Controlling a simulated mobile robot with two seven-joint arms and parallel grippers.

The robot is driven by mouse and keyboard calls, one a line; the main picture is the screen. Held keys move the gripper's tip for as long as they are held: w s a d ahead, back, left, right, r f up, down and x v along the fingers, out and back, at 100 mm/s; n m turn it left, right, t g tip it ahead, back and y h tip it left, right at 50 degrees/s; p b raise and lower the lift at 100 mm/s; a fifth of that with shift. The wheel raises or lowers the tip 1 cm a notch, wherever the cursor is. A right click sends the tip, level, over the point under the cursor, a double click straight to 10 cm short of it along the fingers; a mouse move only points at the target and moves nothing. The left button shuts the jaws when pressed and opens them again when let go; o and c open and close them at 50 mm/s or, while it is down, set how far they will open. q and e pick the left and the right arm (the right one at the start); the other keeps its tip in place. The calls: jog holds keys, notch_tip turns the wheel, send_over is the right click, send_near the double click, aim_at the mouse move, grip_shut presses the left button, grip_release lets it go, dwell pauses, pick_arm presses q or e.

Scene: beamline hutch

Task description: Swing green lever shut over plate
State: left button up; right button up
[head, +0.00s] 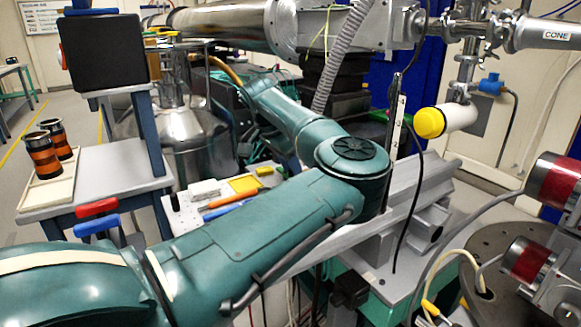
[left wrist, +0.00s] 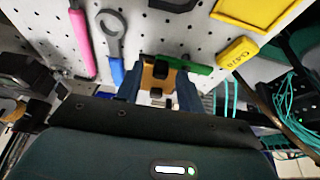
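The green lever (left wrist: 188,65) shows in the left wrist view, lying sideways across the top of an orange-brown block (left wrist: 158,76) with dark fittings. My left gripper (left wrist: 158,94) has its two blue-grey fingers apart, one on each side of the block in the picture. The right finger's tip is close to the lever; I cannot tell whether they touch. A white perforated plate (left wrist: 160,38) lies beyond the fingers. In the head view part of this plate (head: 184,222) shows behind my left arm. That arm hides the lever, and the left fingers are not clearly visible there. My right gripper is not in view.
On the perforated plate are a pink handle (left wrist: 83,42), a ring-ended tool (left wrist: 112,28), a yellow tag (left wrist: 238,51) and a yellow tray (left wrist: 262,24). Teal cables (left wrist: 290,108) hang at right. A grey rail (head: 425,185) and a yellow-capped cylinder (head: 430,122) stand right of my arm.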

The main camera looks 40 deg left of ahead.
pick_arm(q)
grip_shut()
dwell(0.4)
